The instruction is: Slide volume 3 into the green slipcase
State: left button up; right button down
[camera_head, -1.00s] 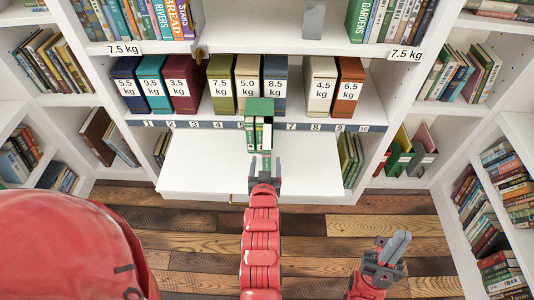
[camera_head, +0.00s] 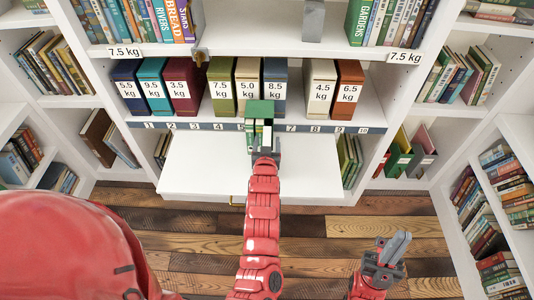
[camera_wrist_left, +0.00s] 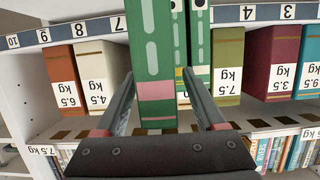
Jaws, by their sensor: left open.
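The green slipcase (camera_head: 259,108) stands at the middle of the pull-out white board, below the row of labelled volumes. Green books show at its front in the head view, partly hidden by my left gripper (camera_head: 264,148). In the left wrist view, which is upside down, my left gripper (camera_wrist_left: 160,100) is open, its fingers on either side of a green spine with a pink band (camera_wrist_left: 154,70). I cannot tell whether they touch it. Narrower green spines (camera_wrist_left: 197,45) stand beside it. I cannot read which is volume 3. My right gripper (camera_head: 396,247) looks shut and empty, low at the right.
Labelled volumes, such as a maroon one (camera_head: 183,85) and a brown one (camera_head: 347,88), stand on the shelf behind a numbered strip (camera_head: 210,126). The white board (camera_head: 200,170) is bare on both sides of the slipcase. Book-filled side shelves flank the space.

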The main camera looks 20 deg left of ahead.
pick_arm(q)
grip_shut()
dwell(0.3)
dwell(1.1)
